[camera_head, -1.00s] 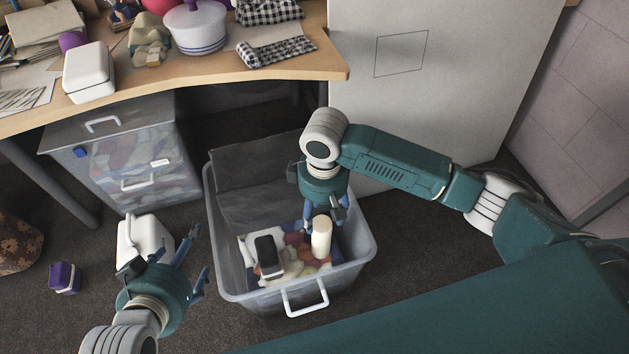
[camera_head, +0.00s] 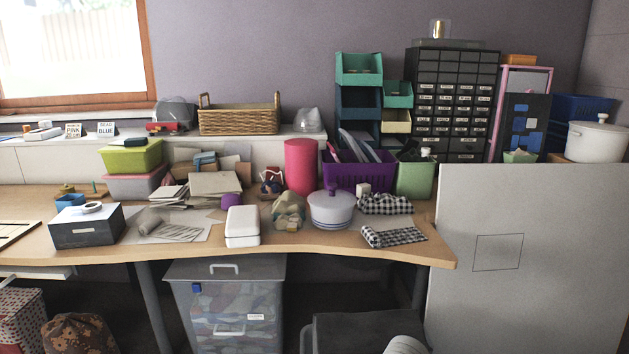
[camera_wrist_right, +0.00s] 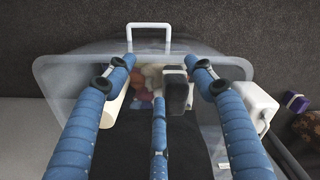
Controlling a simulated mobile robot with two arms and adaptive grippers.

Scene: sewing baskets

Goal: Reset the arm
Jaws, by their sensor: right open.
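My right gripper (camera_wrist_right: 160,72) is open in the right wrist view, its blue fingers spread above a clear grey bin (camera_wrist_right: 62,75). A cream cylinder (camera_wrist_right: 114,110) is partly hidden behind the left finger. A black-topped item (camera_wrist_right: 176,92) lies in the bin between the fingers, with colourful things beside it. In the head view only a pale piece of my right arm (camera_head: 405,346) shows at the bottom edge. My left gripper is in neither view.
A wooden desk (camera_head: 330,247) carries a white box (camera_head: 242,226), a lidded pot (camera_head: 331,210) and checked cloth (camera_head: 393,237). A grey panel (camera_head: 540,290) stands at right. A white container (camera_wrist_right: 256,103) stands beside the bin.

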